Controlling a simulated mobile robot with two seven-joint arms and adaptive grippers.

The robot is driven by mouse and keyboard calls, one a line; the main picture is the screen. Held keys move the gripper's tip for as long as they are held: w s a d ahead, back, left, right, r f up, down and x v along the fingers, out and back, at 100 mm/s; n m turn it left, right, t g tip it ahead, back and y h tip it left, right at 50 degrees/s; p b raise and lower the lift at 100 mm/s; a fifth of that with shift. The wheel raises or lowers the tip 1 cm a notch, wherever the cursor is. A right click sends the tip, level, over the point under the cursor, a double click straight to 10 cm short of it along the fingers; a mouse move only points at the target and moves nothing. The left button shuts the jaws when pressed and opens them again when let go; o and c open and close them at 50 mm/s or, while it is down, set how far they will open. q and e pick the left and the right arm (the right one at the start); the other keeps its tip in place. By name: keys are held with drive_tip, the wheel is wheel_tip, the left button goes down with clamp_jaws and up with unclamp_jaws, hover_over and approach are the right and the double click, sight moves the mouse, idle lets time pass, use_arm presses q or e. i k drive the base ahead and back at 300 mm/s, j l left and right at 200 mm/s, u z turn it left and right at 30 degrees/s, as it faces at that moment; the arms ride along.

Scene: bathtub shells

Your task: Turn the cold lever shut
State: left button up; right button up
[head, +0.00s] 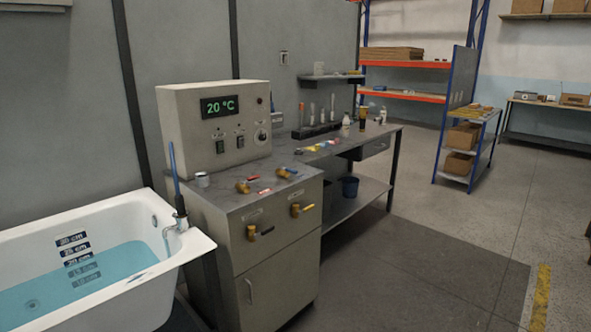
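A small brass valve with a blue lever (283,172) sits on the grey cabinet top in the head view, towards its right back side; its blue colour suggests the cold lever. Its exact angle is too small to tell. Another brass valve with a red lever (243,186) sits to its left. Two more brass valves are on the cabinet front, one with a dark lever (253,232) and one with an orange-yellow lever (298,210). Neither of my grippers is in view.
A white bathtub (190,244) with bluish water stands left of the cabinet (272,272). A spout (176,223) is at its rim. A control box (214,127) reads 20 °C. Floor is clear in front and right.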

sight(288, 169)
drive_tip(key=i+l, duration=0.7)
drive_tip(key=i+z, duration=0.05)
